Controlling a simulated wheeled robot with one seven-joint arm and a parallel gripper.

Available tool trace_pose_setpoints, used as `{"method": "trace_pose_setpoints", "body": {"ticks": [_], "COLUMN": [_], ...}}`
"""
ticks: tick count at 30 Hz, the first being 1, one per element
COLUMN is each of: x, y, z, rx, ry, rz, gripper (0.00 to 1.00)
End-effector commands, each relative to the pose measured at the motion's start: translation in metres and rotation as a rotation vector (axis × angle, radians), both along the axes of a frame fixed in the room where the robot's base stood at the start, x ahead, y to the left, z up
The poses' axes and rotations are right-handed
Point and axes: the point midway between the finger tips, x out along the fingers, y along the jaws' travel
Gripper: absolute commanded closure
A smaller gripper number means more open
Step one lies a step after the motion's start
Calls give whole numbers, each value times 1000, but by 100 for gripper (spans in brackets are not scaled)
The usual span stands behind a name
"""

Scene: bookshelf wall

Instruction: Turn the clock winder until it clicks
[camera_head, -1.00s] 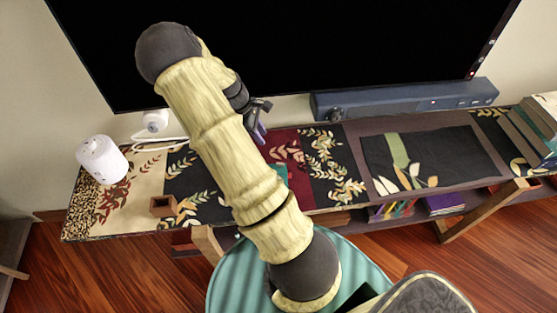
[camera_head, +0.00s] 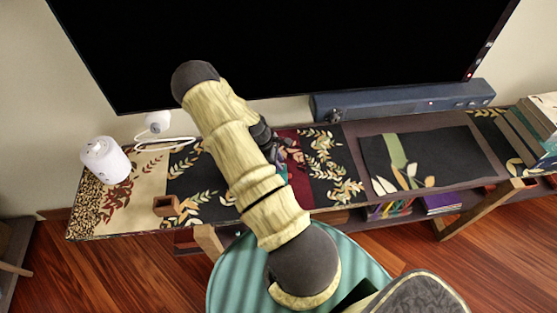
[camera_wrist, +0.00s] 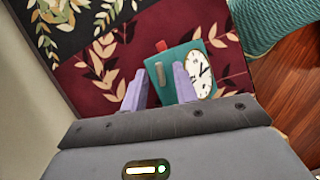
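The teal clock (camera_wrist: 177,62) sits on the dark red cloth in the wrist view, its white dial facing right. A small red part sticks up on its far edge. A tan winder (camera_wrist: 160,74) is on the side facing my gripper. My gripper (camera_wrist: 159,84) is open, its two lavender fingers apart, with the winder seen in the gap between them. I cannot tell whether either finger touches the clock. In the head view my gripper (camera_head: 282,150) is low over the cloth, and my arm hides most of the clock.
The patterned shelf top (camera_head: 215,205) carries a white cylinder (camera_head: 104,160), a small brown box (camera_head: 166,204) and, at right, stacked books (camera_head: 532,130). A blue-grey soundbar (camera_head: 400,100) and the large black screen (camera_head: 300,45) stand behind. A teal round stool (camera_head: 350,255) is in front.

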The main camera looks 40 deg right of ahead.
Motion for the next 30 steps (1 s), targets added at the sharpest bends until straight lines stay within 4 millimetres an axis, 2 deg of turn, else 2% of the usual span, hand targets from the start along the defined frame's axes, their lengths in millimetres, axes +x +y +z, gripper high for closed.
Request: {"method": "trace_pose_setpoints", "body": {"ticks": [9, 13, 14, 30], "x": [0, 0, 0, 0], "y": [-1, 0, 0, -1], "z": [-2, -2, -2, -3], "rx": [0, 0, 0, 0], "ry": [0, 0, 0, -1], "rz": [0, 0, 0, -73], "gripper": [73, 98, 100, 100]}}
